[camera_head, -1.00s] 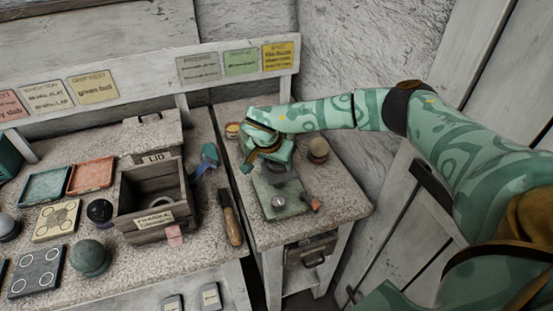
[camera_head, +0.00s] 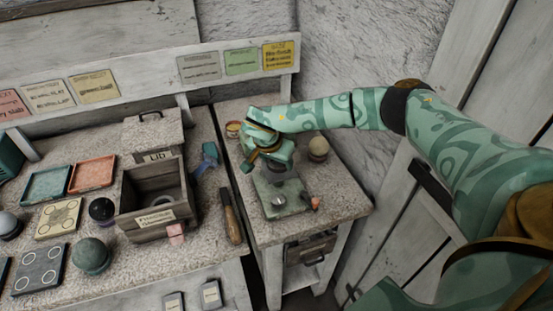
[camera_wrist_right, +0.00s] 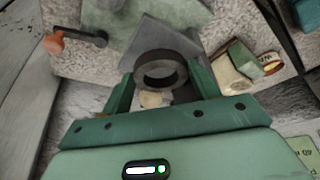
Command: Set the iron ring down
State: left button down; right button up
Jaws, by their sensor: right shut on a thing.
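My right gripper (camera_head: 269,168) is over the green metal plate (camera_head: 291,194) on the small side table. In the right wrist view the dark iron ring (camera_wrist_right: 160,64) sits between the fingers of my right gripper (camera_wrist_right: 162,90), which is shut on it. A small pale thing shows through and below the ring. Whether the ring touches anything beneath it I cannot tell. In the head view the hand hides most of the ring. My left gripper is not in view.
The plate has a round metal knob (camera_head: 279,201) and an orange-tipped lever (camera_head: 315,203). A round-topped jar (camera_head: 318,149) stands right of the hand, and a small tin (camera_head: 233,129) stands behind it. An open wooden box (camera_head: 152,226) is on the left bench. The side table's front right is clear.

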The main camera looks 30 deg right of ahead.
jog(key=shift+f, duration=0.7)
dwell(0.3)
jog(key=o, duration=1.2)
jog(key=shift+o, duration=0.2)
jog(key=shift+r, duration=0.1)
notch_tip(320, 180, up, 4)
jog(key=p, duration=0.3)
jog(key=shift+p, duration=0.4)
jog(key=shift+s, duration=0.1)
